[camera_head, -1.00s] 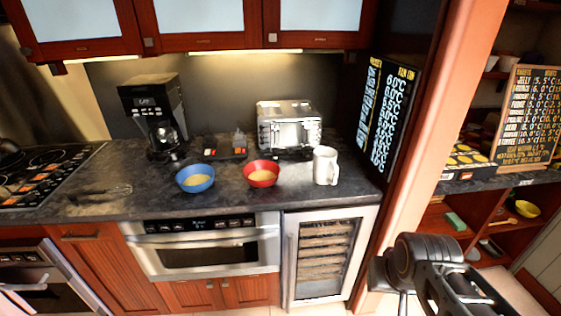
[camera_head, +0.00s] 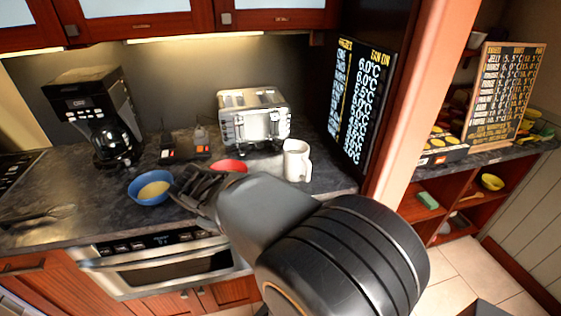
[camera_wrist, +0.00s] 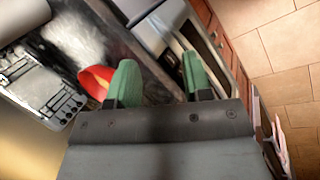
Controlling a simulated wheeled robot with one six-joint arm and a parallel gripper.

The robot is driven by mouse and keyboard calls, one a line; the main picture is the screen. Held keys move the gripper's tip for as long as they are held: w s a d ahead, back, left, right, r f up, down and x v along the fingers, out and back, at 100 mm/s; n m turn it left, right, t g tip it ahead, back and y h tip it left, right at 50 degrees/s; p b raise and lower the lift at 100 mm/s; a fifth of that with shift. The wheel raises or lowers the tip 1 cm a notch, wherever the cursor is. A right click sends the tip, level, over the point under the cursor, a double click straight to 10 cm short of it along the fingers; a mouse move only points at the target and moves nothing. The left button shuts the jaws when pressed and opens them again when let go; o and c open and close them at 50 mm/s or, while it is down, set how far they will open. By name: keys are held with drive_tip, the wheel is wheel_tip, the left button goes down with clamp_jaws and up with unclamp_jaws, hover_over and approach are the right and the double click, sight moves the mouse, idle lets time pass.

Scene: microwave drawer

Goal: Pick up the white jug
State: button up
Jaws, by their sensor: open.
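The white jug (camera_head: 297,161) stands upright on the dark counter, right of the toaster and red bowl, with its handle to the right. A white rounded shape at the top left of the wrist view (camera_wrist: 20,16) looks like the jug, cut off by the edge. My gripper (camera_head: 184,185) is over the counter's front, between the blue bowl and the red bowl, left of the jug and apart from it. In the wrist view its two green fingers (camera_wrist: 160,72) are spread with nothing between them.
The red bowl (camera_head: 229,166) is partly hidden behind my arm; it also shows beside a finger in the wrist view (camera_wrist: 94,82). The blue bowl (camera_head: 148,188), coffee maker (camera_head: 97,118) and toaster (camera_head: 254,118) stand on the counter (camera_head: 60,215). A whisk (camera_head: 40,215) lies at left.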

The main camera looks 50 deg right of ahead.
drive_tip(key=w+d+n+g+h+p, duration=0.2)
drive_tip(key=d+n+g+h, duration=0.45)
drive_tip(key=d, duration=1.35)
drive_tip(key=n+h, duration=0.2)
drive_tip(key=n, duration=0.1)
approach(308, 179)
drive_tip(key=shift+t+y, duration=0.25)
drive_tip(key=shift+t, duration=0.2)
drive_tip(key=d, duration=0.1)
drive_tip(key=s+d, duration=0.1)
drive_tip(key=d, duration=0.2)
drive_tip(key=shift+s+r, duration=0.35)
drive_tip(key=shift+p+x, duration=1)
drive_tip(key=shift+x, duration=2.15)
drive_tip(key=shift+f, duration=0.1)
drive_tip(key=shift+c, duration=0.3)
clamp_jaws()
